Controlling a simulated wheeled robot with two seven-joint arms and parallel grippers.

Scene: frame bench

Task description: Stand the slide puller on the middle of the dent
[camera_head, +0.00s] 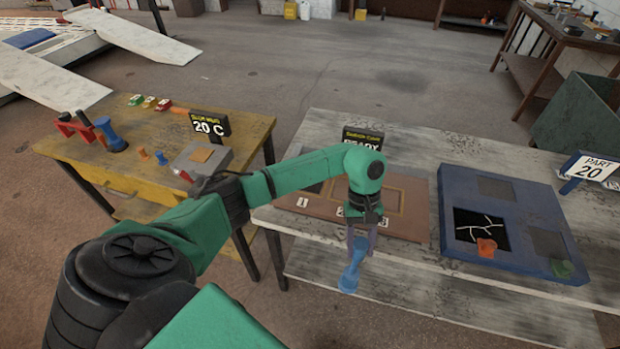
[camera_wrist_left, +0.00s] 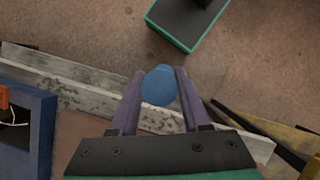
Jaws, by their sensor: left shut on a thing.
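My left gripper (camera_head: 361,240) is shut on a blue object with a flared lower end, which I take to be the slide puller (camera_head: 349,279). It hangs upright, slightly tilted, off the near edge of the pale bench. In the left wrist view the blue round end of the slide puller (camera_wrist_left: 159,86) shows between the fingers of the left gripper (camera_wrist_left: 157,98). A brown panel (camera_head: 415,230) with numbered plates lies behind the gripper, partly hidden by the arm. I cannot make out the dent. My right gripper is not in view.
A blue frame (camera_head: 455,190) with a cracked black pane, an orange piece (camera_head: 486,248) and a green piece (camera_head: 562,268) lies to the right. A yellow table (camera_head: 75,160) with tools and a "20 C" sign (camera_head: 210,127) stands left. A "READY" sign stands behind the panel.

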